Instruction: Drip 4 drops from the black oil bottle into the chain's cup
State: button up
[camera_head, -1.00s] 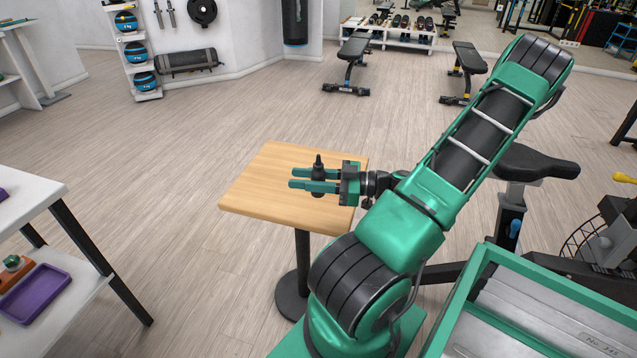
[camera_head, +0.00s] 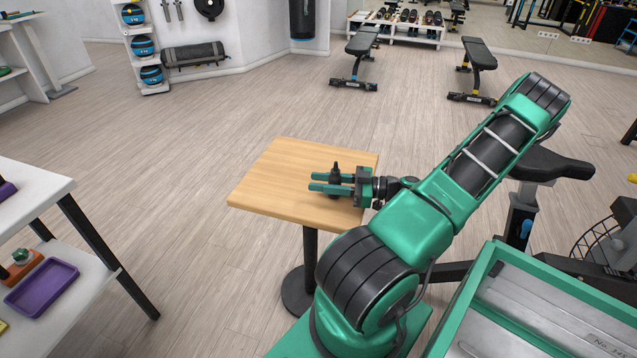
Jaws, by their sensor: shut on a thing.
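The black oil bottle (camera_head: 336,168) is small and dark with a narrow pointed top. It stands upright between the two green fingers of my gripper (camera_head: 317,182), which is shut on it. Gripper and bottle are over the right part of the small wooden table (camera_head: 270,180). The bottle's lower part is hidden by the fingers, so I cannot tell whether it touches the tabletop. I cannot make out the chain's cup.
A white shelf table (camera_head: 28,195) at left holds a purple tray (camera_head: 42,288) on its lower level. An exercise bike with a black saddle (camera_head: 552,166) is at right, partly behind my arm. Two benches (camera_head: 358,58) stand farther back. Open floor surrounds the wooden table's left side.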

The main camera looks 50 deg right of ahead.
jog(key=shift+f, duration=0.1)
jog(key=o, duration=1.1)
jog(key=v, duration=1.1)
jog(key=shift+w+d+f, duration=0.15)
jog(key=shift+f, duration=0.05)
